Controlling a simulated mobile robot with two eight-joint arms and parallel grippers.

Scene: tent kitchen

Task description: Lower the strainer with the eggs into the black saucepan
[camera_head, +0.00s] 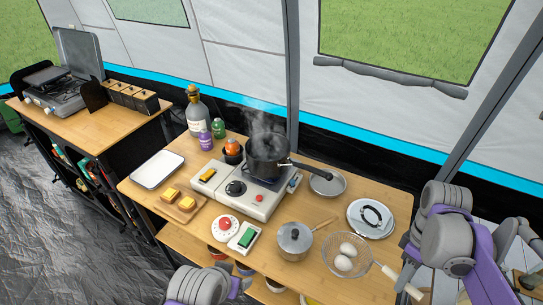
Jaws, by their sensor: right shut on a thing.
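The black saucepan (262,158) stands on the portable stove (248,197), with steam rising from it and its handle pointing right. The wire strainer (328,262) is at the front right of the table, with white eggs (345,257) in its basket. I cannot tell whether the basket touches the wood. My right gripper (411,272) is at the strainer's pale handle (404,284) and shut on it; the arm partly hides the fingers. My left gripper (240,287) is at the bottom edge, partly cut off, and its jaws cannot be made out.
A lidded grey pot (295,239) stands left of the strainer. A plate with black tongs (370,217) and a round lid (327,183) lie behind it. A red-and-white timer (225,228), a green-screened device (243,237), a bread board (180,205) and bottles (197,112) are farther left.

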